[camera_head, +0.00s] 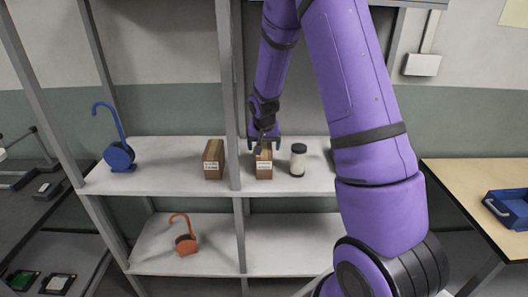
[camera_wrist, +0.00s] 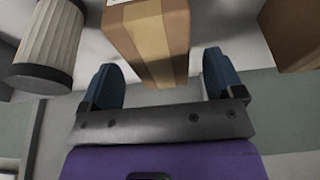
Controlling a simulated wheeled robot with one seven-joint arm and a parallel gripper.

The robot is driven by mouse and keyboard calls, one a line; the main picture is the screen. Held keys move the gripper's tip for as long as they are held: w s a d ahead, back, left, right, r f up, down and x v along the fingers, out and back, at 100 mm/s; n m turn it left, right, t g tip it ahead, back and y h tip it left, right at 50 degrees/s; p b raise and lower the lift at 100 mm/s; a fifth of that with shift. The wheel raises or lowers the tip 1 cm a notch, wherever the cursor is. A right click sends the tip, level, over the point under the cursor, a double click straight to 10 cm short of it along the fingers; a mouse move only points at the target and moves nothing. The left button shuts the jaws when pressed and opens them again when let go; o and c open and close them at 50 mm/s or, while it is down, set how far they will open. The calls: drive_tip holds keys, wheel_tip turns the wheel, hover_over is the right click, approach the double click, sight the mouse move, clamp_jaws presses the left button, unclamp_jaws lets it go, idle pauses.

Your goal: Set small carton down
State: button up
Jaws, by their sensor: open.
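The small carton (camera_head: 264,165) is a brown box with a white label, standing on the upper shelf (camera_head: 320,186) just right of the middle post. My gripper (camera_head: 264,143) is directly above and behind its top edge in the head view. In the wrist view the carton (camera_wrist: 150,45) lies beyond and partly between the two blue fingers of my gripper (camera_wrist: 162,85). The fingers are apart, with a gap to the carton's sides. A second, similar brown carton (camera_head: 214,160) stands left of the post.
A white jar with a dark lid (camera_head: 298,160) stands close right of the carton; the wrist view shows a ribbed canister (camera_wrist: 50,40). A blue hooked item (camera_head: 118,155) is at the far left and an orange one (camera_head: 186,242) below. A blue tray (camera_head: 508,208) is on the right table.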

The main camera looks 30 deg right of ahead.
drive_tip(key=v, duration=0.8)
drive_tip(key=s+a+r+n+t+y, duration=0.1)
drive_tip(key=s+a+r+n, duration=0.1)
drive_tip(key=s+a+r, duration=0.4)
drive_tip(key=s+a+r+n+t, duration=0.1)
drive_tip(key=s+a+r, duration=0.1)
drive_tip(key=s+r, duration=0.7)
drive_tip(key=s+a+r+n, duration=0.2)
drive_tip(key=s, duration=0.6)
drive_tip(key=s+a+r+n+y, duration=0.1)
drive_tip(key=s+a+r, duration=0.2)
drive_tip(key=s, duration=0.5)
drive_tip(key=shift+s+a+n, duration=0.25)
drive_tip(key=shift+s+n, duration=0.1)
drive_tip(key=shift+n, duration=0.05)
